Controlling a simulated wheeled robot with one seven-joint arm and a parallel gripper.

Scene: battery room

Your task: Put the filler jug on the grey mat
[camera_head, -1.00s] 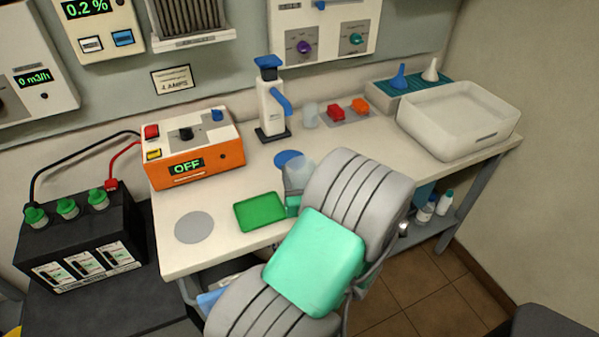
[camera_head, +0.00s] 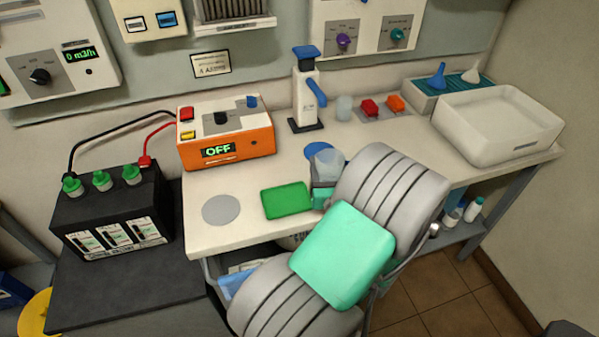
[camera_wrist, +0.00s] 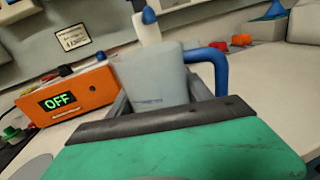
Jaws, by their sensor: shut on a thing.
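The filler jug is a translucent pale cup (camera_head: 327,161). In the wrist view the jug (camera_wrist: 155,80) stands upright between my fingers, with a blue handle at its right side. My gripper (camera_head: 323,185) is shut on it; the fingers show beside the jug in the wrist view. Its base is hidden, so I cannot tell how high it is above the bench. The grey mat (camera_head: 221,210) is a bare round disc at the bench's front left. The jug is to the right of it and further back, past the green tray.
A green tray (camera_head: 287,200) lies between the mat and my gripper. The orange charger (camera_head: 225,140) stands behind the mat. A white dispenser (camera_head: 305,100) and white basin (camera_head: 498,125) stand further back and right.

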